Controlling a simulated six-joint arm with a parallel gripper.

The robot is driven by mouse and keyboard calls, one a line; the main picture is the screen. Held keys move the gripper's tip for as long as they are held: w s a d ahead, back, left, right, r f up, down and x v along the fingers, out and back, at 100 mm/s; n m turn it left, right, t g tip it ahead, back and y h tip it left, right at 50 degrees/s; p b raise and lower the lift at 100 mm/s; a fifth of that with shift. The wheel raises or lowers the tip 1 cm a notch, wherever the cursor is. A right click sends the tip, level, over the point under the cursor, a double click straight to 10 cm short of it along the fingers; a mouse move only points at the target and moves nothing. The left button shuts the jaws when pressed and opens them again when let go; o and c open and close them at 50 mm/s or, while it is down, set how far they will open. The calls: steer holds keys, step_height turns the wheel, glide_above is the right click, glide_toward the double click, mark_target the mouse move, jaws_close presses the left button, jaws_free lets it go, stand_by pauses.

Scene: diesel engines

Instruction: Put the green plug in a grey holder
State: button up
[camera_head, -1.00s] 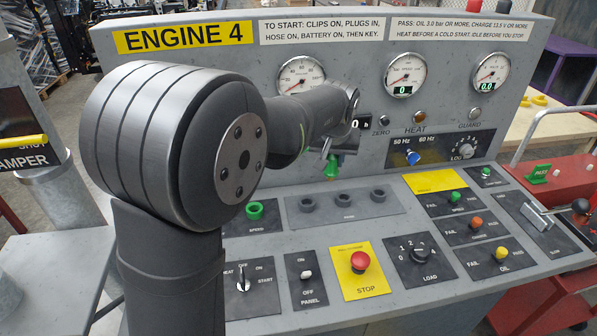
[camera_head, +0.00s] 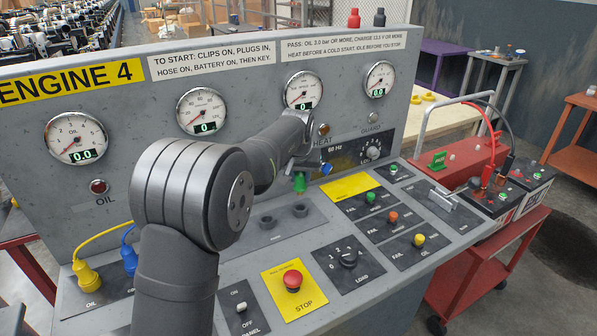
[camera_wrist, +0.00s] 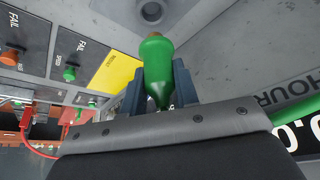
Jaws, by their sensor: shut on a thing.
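The green plug (camera_head: 299,184) hangs nose down in my gripper (camera_head: 300,168), which is shut on it. In the wrist view the green plug (camera_wrist: 157,65) sits between the blue-grey jaws of my gripper (camera_wrist: 158,88). Two grey ring-shaped holders show on the grey panel: one nearer my arm (camera_head: 267,222) and one farther right (camera_head: 299,210). The plug is above the right one in the head view, apart from it. A round grey holder (camera_wrist: 151,11) shows beyond the plug's tip in the wrist view. My arm hides the panel's left part.
A yellow plug (camera_head: 87,277) and a blue plug (camera_head: 130,262) stand at the left. A red stop button (camera_head: 292,280) and load knob (camera_head: 347,257) are in front of the holders. The gauge wall rises behind. A green cable (camera_wrist: 297,113) runs beside my gripper.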

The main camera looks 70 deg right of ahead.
mark_target(300, 190)
steer(key=shift+f, duration=3.4)
steer(key=o, duration=1.1)
steer(key=v, duration=1.7)
steer(key=shift+r, duration=0.25)
steer(key=shift+f, duration=0.15)
